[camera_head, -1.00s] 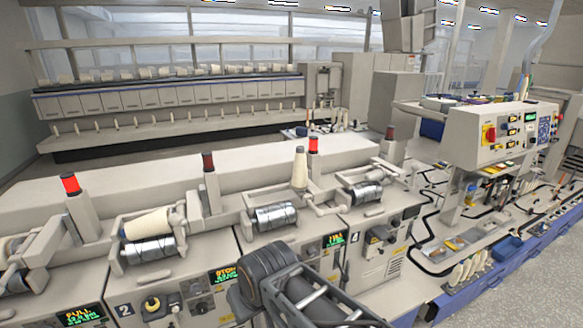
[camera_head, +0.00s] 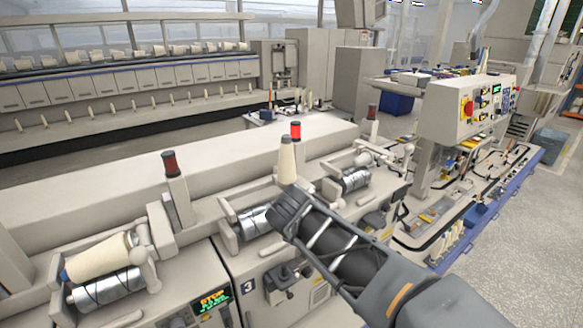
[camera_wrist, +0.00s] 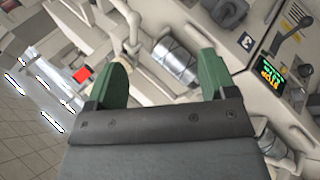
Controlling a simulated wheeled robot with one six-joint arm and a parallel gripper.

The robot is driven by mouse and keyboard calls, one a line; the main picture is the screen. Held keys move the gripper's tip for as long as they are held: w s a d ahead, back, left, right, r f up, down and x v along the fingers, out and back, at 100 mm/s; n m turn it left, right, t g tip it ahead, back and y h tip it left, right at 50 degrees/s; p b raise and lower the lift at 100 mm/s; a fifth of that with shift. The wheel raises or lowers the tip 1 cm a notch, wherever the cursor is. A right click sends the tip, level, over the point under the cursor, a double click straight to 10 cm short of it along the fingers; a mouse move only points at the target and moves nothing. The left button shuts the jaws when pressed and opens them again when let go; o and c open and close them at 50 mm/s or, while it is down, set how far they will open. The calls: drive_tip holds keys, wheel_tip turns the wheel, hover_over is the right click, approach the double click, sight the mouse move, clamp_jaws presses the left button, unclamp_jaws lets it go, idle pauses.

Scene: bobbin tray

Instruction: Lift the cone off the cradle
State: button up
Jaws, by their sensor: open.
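A cream yarn cone (camera_head: 100,258) lies on its side in the cradle (camera_head: 145,262) of the left winding station, above a shiny steel drum (camera_head: 108,288). A second, slim cone (camera_head: 287,160) stands upright behind station 3. My gripper (camera_head: 284,208) is in front of that upright cone and beside the station 3 drum (camera_head: 254,220), to the right of the lying cone. In the wrist view, my gripper's green fingers (camera_wrist: 163,78) are spread apart with nothing between them, and a steel drum (camera_wrist: 175,58) is beyond them. I cannot make out the lying cone there.
A lit red lamp (camera_head: 295,131) and a dark red lamp (camera_head: 170,163) stand on posts behind the stations. A control panel (camera_head: 480,103) rises at right over a cluttered bench. Open floor (camera_head: 535,225) is at far right. A rack of bobbins (camera_head: 130,80) is at back.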

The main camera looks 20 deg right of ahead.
drive_tip(key=w+d+r+n+t+h+b, duration=0.2)
drive_tip(key=w+r+n+t+h, duration=0.2)
drive_tip(key=w+n, duration=0.6)
drive_tip(key=n+t+b, duration=0.2)
drive_tip(key=n+t, duration=0.3)
drive_tip(key=n, duration=0.5)
approach(285, 140)
drive_tip(key=shift+n+h, duration=0.3)
drive_tip(key=shift+n, duration=0.1)
drive_tip(key=p+x, duration=0.1)
drive_tip(key=x, duration=0.4)
drive_tip(key=shift+w+d+f+p, duration=0.1)
drive_tip(key=shift+w+f+p, duration=0.15)
drive_tip(key=shift+w+p, duration=0.15)
drive_tip(key=shift+p+x, duration=1.35)
drive_tip(key=shift+x, duration=1.6)
drive_tip(key=c, duration=1.2)
drive_tip(key=shift+c, duration=0.2)
